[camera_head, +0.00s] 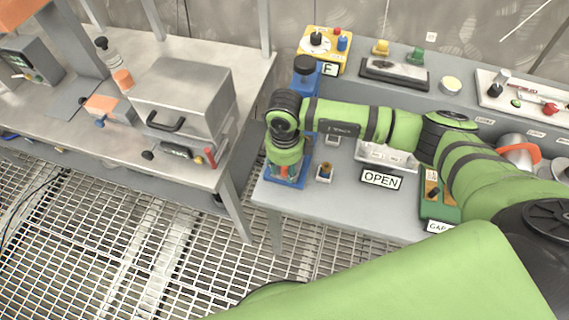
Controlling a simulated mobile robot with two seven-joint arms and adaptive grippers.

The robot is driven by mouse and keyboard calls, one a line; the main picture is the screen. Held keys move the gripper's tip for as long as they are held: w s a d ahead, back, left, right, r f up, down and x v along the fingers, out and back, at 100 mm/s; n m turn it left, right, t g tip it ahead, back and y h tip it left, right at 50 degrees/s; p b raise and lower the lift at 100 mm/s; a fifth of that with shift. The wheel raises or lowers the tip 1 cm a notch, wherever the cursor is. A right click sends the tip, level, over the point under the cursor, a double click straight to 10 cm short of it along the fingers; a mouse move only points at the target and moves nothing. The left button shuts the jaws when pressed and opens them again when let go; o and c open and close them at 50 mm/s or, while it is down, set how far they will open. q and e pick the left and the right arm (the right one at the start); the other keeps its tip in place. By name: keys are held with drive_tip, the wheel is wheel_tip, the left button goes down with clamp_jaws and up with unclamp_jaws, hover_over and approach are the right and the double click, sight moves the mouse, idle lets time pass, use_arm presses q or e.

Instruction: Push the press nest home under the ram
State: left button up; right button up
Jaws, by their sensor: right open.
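The blue press (305,82) stands near the left end of the grey bench, with a black cap on top. Its blue base (298,183) shows at the bench's front left. My right arm reaches across the bench from the right and its wrist hangs down in front of the press. My right gripper (285,172) is low over the blue base, open, with its fingers mostly hidden by the wrist. The ram's lower end and the nest are hidden behind my arm, so I cannot tell how the nest sits. My left gripper is out of view.
A yellow control box (325,46) is behind. A steel table (130,50) stands left, across a gap.

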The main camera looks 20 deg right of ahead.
drive_tip(key=shift+f, duration=0.15)
clamp_jaws()
drive_tip(key=w+d+b, duration=0.2)
drive_tip(key=w+b, duration=0.1)
drive_tip(key=w+d+b, duration=0.1)
drive_tip(key=w+b, duration=0.1)
drive_tip(key=shift+d+f, duration=0.15)
drive_tip(key=shift+f, duration=0.1)
drive_tip(key=shift+w+d+r+b, duration=0.2)
drive_tip(key=shift+w+d+b, duration=0.05)
drive_tip(key=shift+w+b, duration=0.1)
drive_tip(key=shift+r, duration=0.1)
unclamp_jaws()
